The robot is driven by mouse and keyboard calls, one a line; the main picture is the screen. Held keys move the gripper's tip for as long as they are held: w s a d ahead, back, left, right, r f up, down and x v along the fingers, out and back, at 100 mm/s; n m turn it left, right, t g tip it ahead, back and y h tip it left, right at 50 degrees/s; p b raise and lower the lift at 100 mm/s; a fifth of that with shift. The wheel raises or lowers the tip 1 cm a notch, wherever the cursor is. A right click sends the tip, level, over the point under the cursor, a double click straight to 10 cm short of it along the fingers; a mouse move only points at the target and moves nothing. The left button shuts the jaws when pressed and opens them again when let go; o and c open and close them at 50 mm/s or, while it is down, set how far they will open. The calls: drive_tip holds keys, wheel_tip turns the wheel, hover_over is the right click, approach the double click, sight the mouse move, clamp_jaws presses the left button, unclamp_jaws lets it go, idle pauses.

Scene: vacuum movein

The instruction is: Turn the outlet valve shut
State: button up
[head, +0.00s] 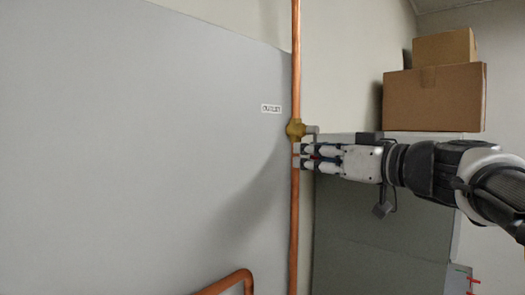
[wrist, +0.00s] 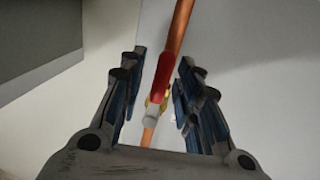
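The outlet valve is a brass body (head: 296,129) on a vertical copper pipe, beside a small label reading OUTLET (head: 271,108). In the wrist view its red lever handle (wrist: 163,75) lies roughly in line with the pipe, with a pale round stem end (wrist: 151,116) at its lower end and a bit of brass behind. My gripper (head: 301,156) is just below the valve body in the head view, and its fingers mostly hide the handle there. In the wrist view my gripper (wrist: 160,68) is open, its fingers on either side of the handle with gaps visible on both sides.
The copper pipe (head: 295,50) runs up and down along the edge of a large grey panel (head: 130,140). Another copper pipe bends in at the bottom (head: 230,282). Two cardboard boxes (head: 433,98) sit on a grey cabinet (head: 375,240) behind my arm.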

clamp_jaws()
idle(0.3)
idle(0.5)
